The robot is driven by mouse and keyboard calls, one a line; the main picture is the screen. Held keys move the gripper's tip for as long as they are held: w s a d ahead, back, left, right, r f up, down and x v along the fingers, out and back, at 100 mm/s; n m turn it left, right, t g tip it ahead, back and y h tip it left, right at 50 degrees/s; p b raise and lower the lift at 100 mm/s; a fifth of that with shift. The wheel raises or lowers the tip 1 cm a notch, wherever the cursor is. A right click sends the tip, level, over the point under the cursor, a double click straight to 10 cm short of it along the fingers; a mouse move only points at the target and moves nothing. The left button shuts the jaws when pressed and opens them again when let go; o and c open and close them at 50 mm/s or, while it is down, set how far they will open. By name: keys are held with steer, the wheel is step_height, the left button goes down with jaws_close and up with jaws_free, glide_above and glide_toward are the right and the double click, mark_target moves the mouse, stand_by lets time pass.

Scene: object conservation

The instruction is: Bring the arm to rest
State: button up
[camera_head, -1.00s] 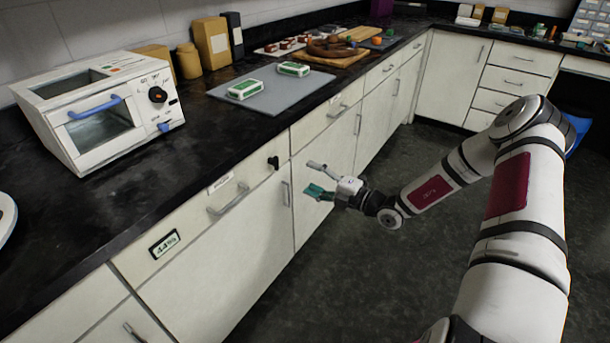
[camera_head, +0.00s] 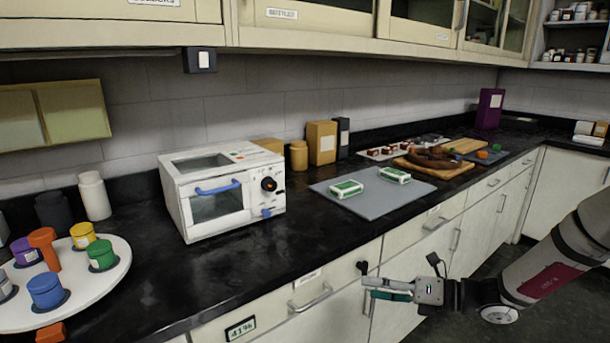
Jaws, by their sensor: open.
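My gripper (camera_head: 366,288) is in front of the counter's lower cabinets, a little below the counter edge, pointing left. Its two fingers, one grey and one green, look apart, with nothing visible between them. My arm comes in from the right side of the picture, and part of it lies outside the frame. The gripper overlaps the cabinet fronts in the picture; whether it touches them I cannot tell.
A white oven (camera_head: 218,190) stands on the black counter (camera_head: 280,250). A grey mat (camera_head: 365,203) with two green-and-white packs lies right of it. A round white tray (camera_head: 105,285) with coloured jars is at left. Wall cabinets (camera_head: 310,17) hang above. Dark floor shows at lower right.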

steer(key=s+a+r+n+g+h, duration=0.3)
steer(key=s+r+n+g, duration=0.15)
steer(key=s+n, duration=0.5)
steer(key=s+a+r+n+g+h, duration=0.35)
steer(key=s+r+n, duration=0.25)
steer(key=s+n, duration=0.35)
steer(key=s+d+r+n+t+h, duration=0.1)
steer(key=s+d+r+n+h, duration=0.25)
steer(key=s+n, duration=0.45)
steer(key=s+d+r+n+t+h, duration=0.2)
steer(key=s+d+n+h, duration=0.3)
steer(key=s, duration=0.5)
step_height(320, 180, up, 14)
steer(key=n+t+p, duration=0.1)
steer(key=t+p, duration=0.1)
steer(key=p, duration=1)
steer(key=shift+d+y+p, duration=0.35)
steer(key=shift+y+p, duration=0.05)
steer(key=shift+w, duration=0.1)
